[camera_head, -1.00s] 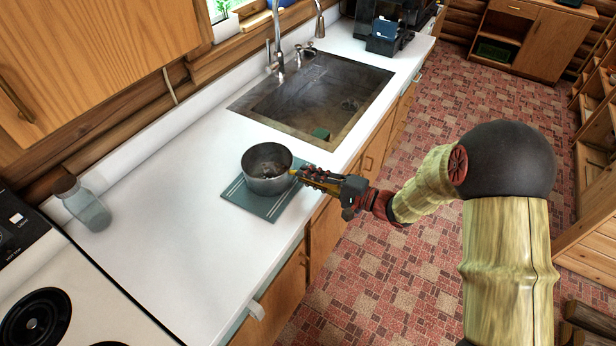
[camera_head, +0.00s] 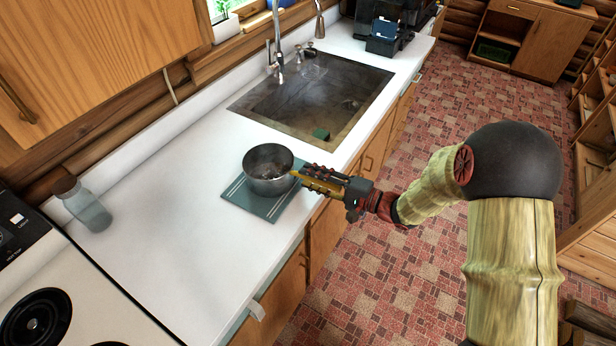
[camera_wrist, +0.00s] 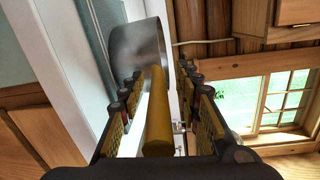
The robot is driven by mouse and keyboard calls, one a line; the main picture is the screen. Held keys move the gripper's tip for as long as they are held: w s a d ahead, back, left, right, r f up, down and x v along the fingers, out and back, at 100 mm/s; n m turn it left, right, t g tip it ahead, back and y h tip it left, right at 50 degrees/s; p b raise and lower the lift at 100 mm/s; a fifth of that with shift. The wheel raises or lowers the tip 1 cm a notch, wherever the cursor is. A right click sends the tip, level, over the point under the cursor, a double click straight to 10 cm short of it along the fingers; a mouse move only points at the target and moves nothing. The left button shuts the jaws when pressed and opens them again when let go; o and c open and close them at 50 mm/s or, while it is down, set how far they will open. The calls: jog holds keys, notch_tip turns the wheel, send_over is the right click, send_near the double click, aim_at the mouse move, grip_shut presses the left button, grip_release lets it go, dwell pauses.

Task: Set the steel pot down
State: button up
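The steel pot (camera_head: 268,184) stands upright on a grey-green mat (camera_head: 258,205) on the white counter. In the wrist view the pot (camera_wrist: 135,52) is ahead, between and beyond the fingertips. Its yellow-brown handle (camera_wrist: 158,115) points back toward me. My gripper (camera_head: 308,178) is at the handle on the pot's right side. In the wrist view my gripper (camera_wrist: 160,85) is open, with a finger on each side of the handle and gaps between them.
A sink (camera_head: 315,98) with a tap lies behind the pot. A glass jar (camera_head: 84,206) stands at the left near the stove (camera_head: 60,290). The counter (camera_head: 170,210) left of the mat is clear. The counter's front edge runs under my gripper.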

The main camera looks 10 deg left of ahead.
jog(key=f+p+v, duration=0.1)
jog(key=p+v, duration=0.1)
jog(key=v, duration=0.9)
jog(key=w+d+r+n+t+h, duration=0.2)
jog(key=w+d+r+t+h, duration=0.4)
jog(key=w+d+r+h, duration=0.55)
jog(key=s+d+r+h, duration=0.4)
jog(key=s+d+r, duration=0.2)
jog(key=d, duration=0.2)
jog(key=s+d+r+g+h, duration=0.2)
jog(key=s+d+g, duration=0.1)
jog(key=s, duration=1.1)
jog(key=s+a+n+g, duration=0.1)
jog(key=s+a, duration=0.1)
jog(key=s, duration=0.5)
jog(key=s+a+f+n+g+y, duration=0.1)
jog(key=s+a+n+g, duration=0.1)
jog(key=s, duration=0.6)
jog(key=shift+a+f, duration=0.3)
jog(key=shift+a, duration=0.3)
jog(key=shift+y, duration=0.25)
